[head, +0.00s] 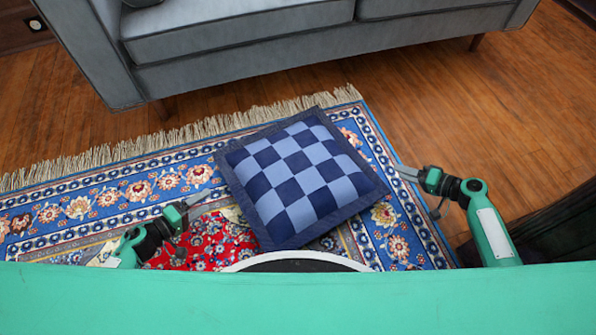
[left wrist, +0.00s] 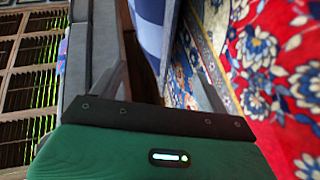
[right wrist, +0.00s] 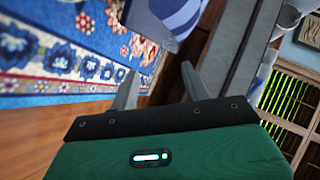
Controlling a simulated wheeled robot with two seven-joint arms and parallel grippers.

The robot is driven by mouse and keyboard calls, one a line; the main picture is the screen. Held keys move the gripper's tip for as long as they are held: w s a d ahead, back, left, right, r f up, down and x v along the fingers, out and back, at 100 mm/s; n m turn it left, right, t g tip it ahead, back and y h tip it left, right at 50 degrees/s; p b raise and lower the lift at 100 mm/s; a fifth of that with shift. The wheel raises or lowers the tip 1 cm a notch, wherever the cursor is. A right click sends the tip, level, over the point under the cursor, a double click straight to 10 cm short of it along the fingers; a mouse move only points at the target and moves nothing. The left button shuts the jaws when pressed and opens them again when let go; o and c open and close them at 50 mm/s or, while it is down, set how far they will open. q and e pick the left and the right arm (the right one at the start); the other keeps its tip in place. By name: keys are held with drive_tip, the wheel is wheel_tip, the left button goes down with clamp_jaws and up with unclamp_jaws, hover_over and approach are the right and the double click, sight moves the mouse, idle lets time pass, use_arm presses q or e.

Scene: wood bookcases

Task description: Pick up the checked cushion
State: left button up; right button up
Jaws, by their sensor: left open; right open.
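The checked cushion (head: 300,175), in light and dark blue squares with a dark blue border, lies on the patterned rug in the middle of the head view. Part of it shows at the top of the left wrist view (left wrist: 152,30) and of the right wrist view (right wrist: 170,14). My left gripper (head: 204,202) is open and empty, just left of the cushion. My right gripper (head: 402,172) is open and empty, just right of the cushion. Neither gripper appears to touch it. No part of the cushion is between the fingers in either wrist view.
The fringed blue and red rug (head: 75,207) lies on a wooden floor (head: 480,100). A dark piece of furniture (head: 565,230) is at the lower right. Bookcases (left wrist: 25,80) show in the wrist views.

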sight(239, 179)
use_arm(q)
drive_tip(key=x, duration=1.3)
drive_tip(key=shift+w+d, duration=0.1)
use_arm(e)
drive_tip(key=x, duration=1.3)
drive_tip(key=shift+w+a+f, duration=0.1)
drive_tip(key=shift+a+f, duration=0.05)
drive_tip(key=shift+a, duration=0.05)
use_arm(q)
drive_tip(key=c, duration=0.9)
use_arm(e)
drive_tip(key=c, duration=0.9)
use_arm(q)
drive_tip(key=c, duration=0.4)
use_arm(e)
clamp_jaws()
